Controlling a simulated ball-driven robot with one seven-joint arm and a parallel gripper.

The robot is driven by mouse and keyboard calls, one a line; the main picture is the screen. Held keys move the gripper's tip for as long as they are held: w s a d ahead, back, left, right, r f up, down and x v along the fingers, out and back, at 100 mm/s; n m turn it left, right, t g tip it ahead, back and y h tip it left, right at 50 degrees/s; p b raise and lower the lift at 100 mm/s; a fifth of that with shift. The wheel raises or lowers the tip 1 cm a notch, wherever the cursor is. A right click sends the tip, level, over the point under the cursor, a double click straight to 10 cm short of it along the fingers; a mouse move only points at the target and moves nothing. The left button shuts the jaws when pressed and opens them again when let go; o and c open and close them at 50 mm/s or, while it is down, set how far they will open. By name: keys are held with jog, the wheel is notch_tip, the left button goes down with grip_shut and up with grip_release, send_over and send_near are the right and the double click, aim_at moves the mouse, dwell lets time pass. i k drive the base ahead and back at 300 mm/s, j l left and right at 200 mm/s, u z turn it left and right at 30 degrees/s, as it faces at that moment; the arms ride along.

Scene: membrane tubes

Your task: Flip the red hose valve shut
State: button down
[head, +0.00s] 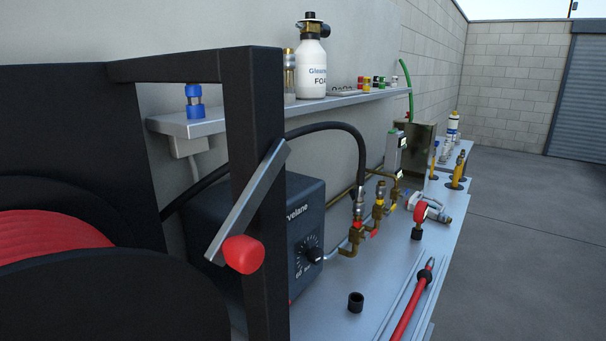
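A row of brass valves (378,207) stands on the metal bench, right of a dark box, in the middle of the head view. Small red levers (375,233) show on the valves. They are too small to tell which is the red hose valve or whether it is open or shut. A black hose (335,127) arches down to the nearest valve. My gripper is not in view.
A black-framed reel with red hose (52,236) fills the left foreground, its crank with a red knob (243,254) jutting right. A red lance (411,307) and a black cap (356,302) are on the bench (386,286). Open floor (535,240) lies right.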

aim_at(374, 232)
jog(key=i+l+z, duration=0.25)
jog(key=i+l, duration=0.45)
jog(key=l, duration=0.1)
